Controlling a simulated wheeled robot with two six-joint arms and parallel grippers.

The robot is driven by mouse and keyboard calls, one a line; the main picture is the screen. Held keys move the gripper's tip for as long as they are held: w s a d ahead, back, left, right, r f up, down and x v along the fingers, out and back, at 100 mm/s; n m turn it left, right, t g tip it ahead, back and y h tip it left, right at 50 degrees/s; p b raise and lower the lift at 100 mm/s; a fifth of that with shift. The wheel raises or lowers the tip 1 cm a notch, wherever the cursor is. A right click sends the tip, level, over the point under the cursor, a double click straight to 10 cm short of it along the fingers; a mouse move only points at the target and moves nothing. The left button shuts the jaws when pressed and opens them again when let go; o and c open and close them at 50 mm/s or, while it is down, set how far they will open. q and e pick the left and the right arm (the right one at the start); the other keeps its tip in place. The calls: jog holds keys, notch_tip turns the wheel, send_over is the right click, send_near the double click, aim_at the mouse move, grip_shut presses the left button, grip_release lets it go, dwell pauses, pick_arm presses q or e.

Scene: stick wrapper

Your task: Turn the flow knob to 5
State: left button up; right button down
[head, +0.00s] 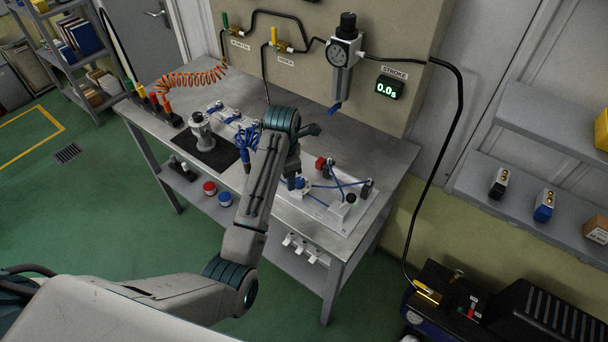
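My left arm comes in from the lower left and reaches over the bench. Its wrist bends down above a white plate (328,214) with blue tubing and small fittings. My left gripper (293,178) points down near a small blue round part (302,184) on this plate; its fingers are too small and hidden to read. I cannot tell whether the blue part is the flow knob, and no number scale is readable. A dark display (389,88) marked STROKE reads 0.0s. My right gripper is not in view.
The grey bench (172,79) stands against a beige panel. The panel carries a regulator (343,55) with a gauge and black top knob, and two small valves. A black hose (461,100) runs down to a compressor (560,315) at right. A shelf (510,195) holds small parts.

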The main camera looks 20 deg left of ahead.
aim_at(300, 180)
pick_arm(q)
jog(key=w+d+r+n, duration=0.3)
jog(key=w+r+n, duration=0.1)
jog(key=w+r, duration=0.1)
jog(key=shift+g, duration=0.3)
jog(key=f+p, duration=0.1)
jog(key=f, duration=0.2)
jog(key=f+p, duration=0.1)
jog(key=f, duration=0.2)
jog(key=f+p, duration=0.1)
jog(key=f, duration=0.3)
jog(key=shift+s+a+f, duration=0.1)
jog(key=shift+s+a, duration=0.1)
jog(key=shift+a, duration=0.15)
jog(key=shift+f, duration=0.5)
jog(key=shift+c, duration=0.2)
jog(key=c, duration=0.9)
